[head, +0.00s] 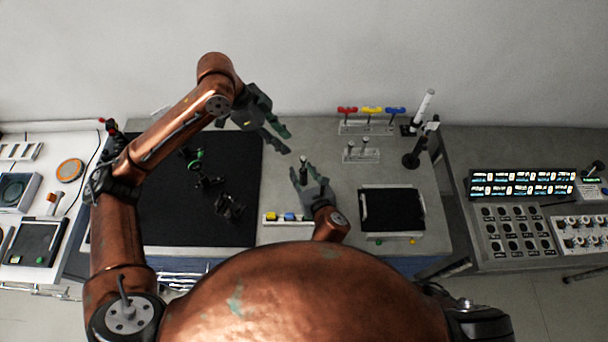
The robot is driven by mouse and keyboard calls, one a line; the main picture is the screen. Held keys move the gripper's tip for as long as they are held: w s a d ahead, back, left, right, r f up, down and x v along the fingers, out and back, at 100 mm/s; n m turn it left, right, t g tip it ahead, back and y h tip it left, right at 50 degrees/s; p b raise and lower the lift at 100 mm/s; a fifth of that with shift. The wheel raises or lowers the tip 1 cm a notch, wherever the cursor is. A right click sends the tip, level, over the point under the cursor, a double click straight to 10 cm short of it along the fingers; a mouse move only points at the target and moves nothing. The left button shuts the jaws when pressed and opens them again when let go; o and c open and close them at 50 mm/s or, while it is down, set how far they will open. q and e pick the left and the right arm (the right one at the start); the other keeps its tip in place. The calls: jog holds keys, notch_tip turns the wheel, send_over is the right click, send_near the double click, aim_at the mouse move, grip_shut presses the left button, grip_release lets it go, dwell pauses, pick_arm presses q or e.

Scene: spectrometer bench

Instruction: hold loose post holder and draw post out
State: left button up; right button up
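A dark upright post (303,160) stands on the grey bench, right of the black mat. Its loose post holder (304,178) is dark and mostly hidden between the fingers of my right gripper (301,171). Those fingers stand low on either side of the holder; whether they press on it I cannot tell. My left gripper (284,141) is higher, behind and slightly left of the post. Its fingers are spread and empty, pointing right and toward the post, apart from it.
A black mat (150,215) with dark optics mounts (230,207) lies left. A small rack with coloured parts (287,218) is close in front of the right gripper. A black-topped tray (392,210), a clear rack (361,155) and a stand (412,158) are to the right.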

grip_shut()
dwell(0.3)
pick_arm(q)
jog(key=shift+o, duration=0.4)
jog(key=shift+o, duration=0.3)
